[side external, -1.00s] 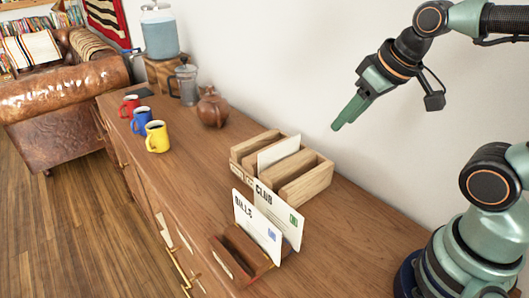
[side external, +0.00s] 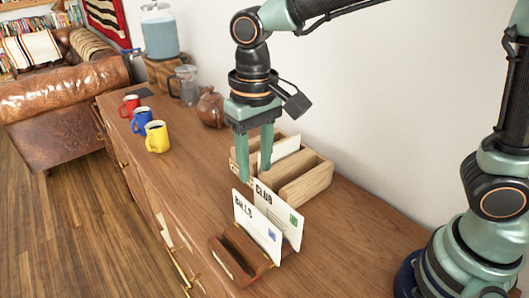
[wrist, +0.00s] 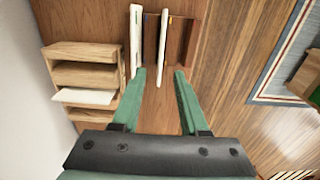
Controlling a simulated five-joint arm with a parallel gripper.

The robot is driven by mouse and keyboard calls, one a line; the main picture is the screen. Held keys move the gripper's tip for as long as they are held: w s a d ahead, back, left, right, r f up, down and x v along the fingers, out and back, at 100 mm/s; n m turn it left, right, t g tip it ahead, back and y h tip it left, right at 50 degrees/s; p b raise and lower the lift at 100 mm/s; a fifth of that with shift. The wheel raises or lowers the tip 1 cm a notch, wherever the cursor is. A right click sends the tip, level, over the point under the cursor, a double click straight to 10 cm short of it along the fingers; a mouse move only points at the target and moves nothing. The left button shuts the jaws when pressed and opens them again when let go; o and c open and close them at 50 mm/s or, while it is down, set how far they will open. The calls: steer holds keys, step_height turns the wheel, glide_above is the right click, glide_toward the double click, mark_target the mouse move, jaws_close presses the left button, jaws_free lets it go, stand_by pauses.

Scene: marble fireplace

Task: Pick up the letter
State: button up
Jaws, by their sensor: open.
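A white letter marked BILLS (side external: 256,228) and a white letter marked CLUB (side external: 287,218) stand upright in a small brown holder (side external: 226,262) near the cabinet's front. In the wrist view they show edge-on as the CLUB letter (wrist: 137,40) and the BILLS letter (wrist: 161,42), beyond my fingertips. My gripper (side external: 254,172) is open and empty, pointing down, above and behind the letters. It also shows in the wrist view (wrist: 160,75), its fingers spread, the left one nearly in line with the CLUB letter.
A wooden sorter (side external: 306,184) with a white envelope (side external: 281,150) stands behind the letters, close to my gripper. A yellow mug (side external: 157,138), blue mug (side external: 141,120), red mug (side external: 129,106) and brown teapot (side external: 211,108) stand farther left. The cabinet top between is clear.

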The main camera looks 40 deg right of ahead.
mark_target(255, 209)
step_height(255, 209, down, 12)
steer(key=shift+a+f, duration=0.1)
steer(key=shift+a, duration=0.05)
stand_by(0.5)
jaws_close()
